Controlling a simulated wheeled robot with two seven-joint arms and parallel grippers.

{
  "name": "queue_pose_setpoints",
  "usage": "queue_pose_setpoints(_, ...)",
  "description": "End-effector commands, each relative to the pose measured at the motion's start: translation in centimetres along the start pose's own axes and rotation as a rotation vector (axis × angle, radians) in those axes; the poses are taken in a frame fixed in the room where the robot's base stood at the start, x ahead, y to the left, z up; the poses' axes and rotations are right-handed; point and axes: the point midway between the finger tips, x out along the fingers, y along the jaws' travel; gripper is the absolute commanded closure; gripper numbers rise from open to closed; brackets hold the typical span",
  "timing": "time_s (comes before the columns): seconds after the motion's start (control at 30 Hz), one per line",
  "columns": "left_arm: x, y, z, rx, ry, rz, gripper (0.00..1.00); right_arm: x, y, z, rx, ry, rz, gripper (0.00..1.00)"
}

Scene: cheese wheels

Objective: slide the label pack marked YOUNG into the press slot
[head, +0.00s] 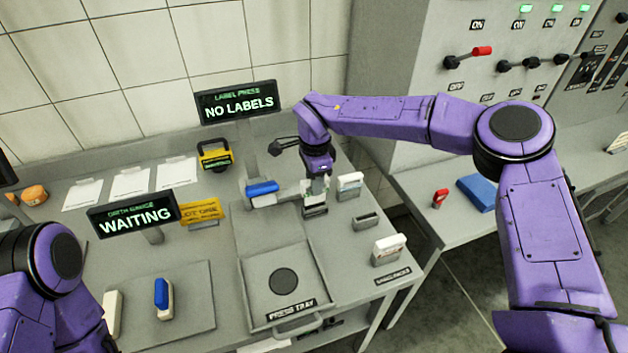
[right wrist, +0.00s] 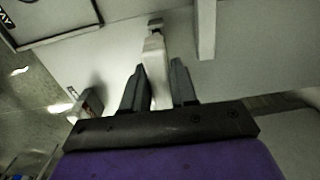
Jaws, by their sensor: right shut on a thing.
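My right gripper (head: 316,190) points down at the back right of the bench, shut on a white label pack (head: 310,186). The pack is just above or partly in a grey holder (head: 315,211); I cannot tell which. In the right wrist view the pale pack (right wrist: 155,65) sits between the fingers of the right gripper (right wrist: 157,85). Its marking cannot be read. Other packs stand in holders, one white pack (head: 350,181) just right and another (head: 390,246) nearer the front. The press slot cannot be made out for certain. My left gripper is out of view.
An empty grey holder (head: 367,220) stands between the packs. The press tray (head: 258,300) is left of them. A blue-topped stamp (head: 262,190) is left of my gripper. The label press sign (head: 237,102) reads NO LABELS. A girth gauge sign (head: 134,212) reads WAITING.

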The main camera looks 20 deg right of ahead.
Motion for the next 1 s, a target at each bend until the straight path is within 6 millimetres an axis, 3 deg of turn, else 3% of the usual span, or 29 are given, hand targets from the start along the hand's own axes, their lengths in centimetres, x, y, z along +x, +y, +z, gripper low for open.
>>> queue_pose_setpoints(1.0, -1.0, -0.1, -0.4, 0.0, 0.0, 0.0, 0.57, -0.2, 0.0, 0.0, 0.0, 0.0, 0.0, 1.0)
